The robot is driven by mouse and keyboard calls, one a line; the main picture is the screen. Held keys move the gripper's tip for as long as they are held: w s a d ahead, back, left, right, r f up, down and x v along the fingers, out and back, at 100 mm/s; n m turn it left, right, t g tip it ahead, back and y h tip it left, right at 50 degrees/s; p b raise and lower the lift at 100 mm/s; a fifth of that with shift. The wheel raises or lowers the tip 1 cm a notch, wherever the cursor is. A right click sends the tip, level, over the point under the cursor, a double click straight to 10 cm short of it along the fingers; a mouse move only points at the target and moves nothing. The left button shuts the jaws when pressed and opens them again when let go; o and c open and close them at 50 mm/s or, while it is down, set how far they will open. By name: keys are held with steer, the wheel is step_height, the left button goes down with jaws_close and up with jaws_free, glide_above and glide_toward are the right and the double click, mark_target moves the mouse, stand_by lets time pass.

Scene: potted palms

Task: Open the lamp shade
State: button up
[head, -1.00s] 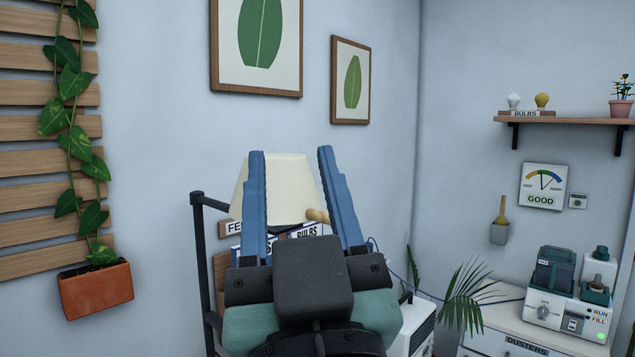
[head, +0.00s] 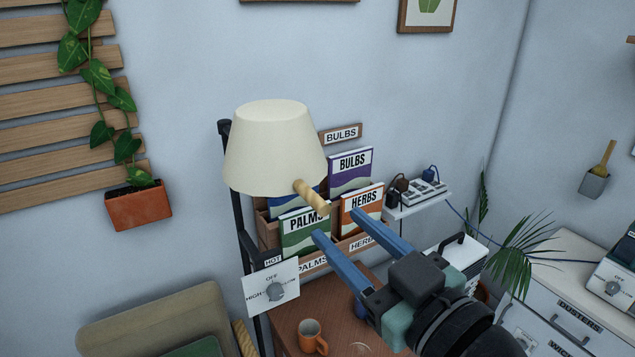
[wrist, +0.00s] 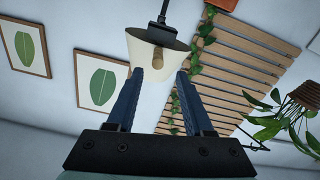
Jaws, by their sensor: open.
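The cream lamp shade (head: 272,145) hangs at the top of a black stand, and a wooden handle (head: 311,196) sticks out from its lower front edge. In the wrist view the shade (wrist: 147,56) lies ahead beyond the fingertips, with the round end of its handle (wrist: 158,56) facing me. My gripper (head: 337,222) is open and empty, with its blue fingers pointing up and left toward the handle. In the head view the fingertips are below and to the right of the handle. They appear apart from it. Anything inside the shade is hidden.
A rack with seed packets, among them PALMS (head: 304,232) and HERBS (head: 361,209), stands behind the fingers. A dial panel (head: 271,287) is on the stand below the shade. An orange mug (head: 311,336) stands on the wooden table. A green-cushioned chair (head: 165,320) is at lower left.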

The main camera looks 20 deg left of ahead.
mark_target(328, 212)
steer(key=p+x, duration=0.3)
steer(key=x, duration=0.4)
steer(key=shift+w+a+r, duration=0.1)
steer(key=shift+w+a, duration=0.1)
steer(key=shift+w, duration=0.05)
steer(key=shift+w+a, duration=0.35)
jaws_close()
stand_by(0.8)
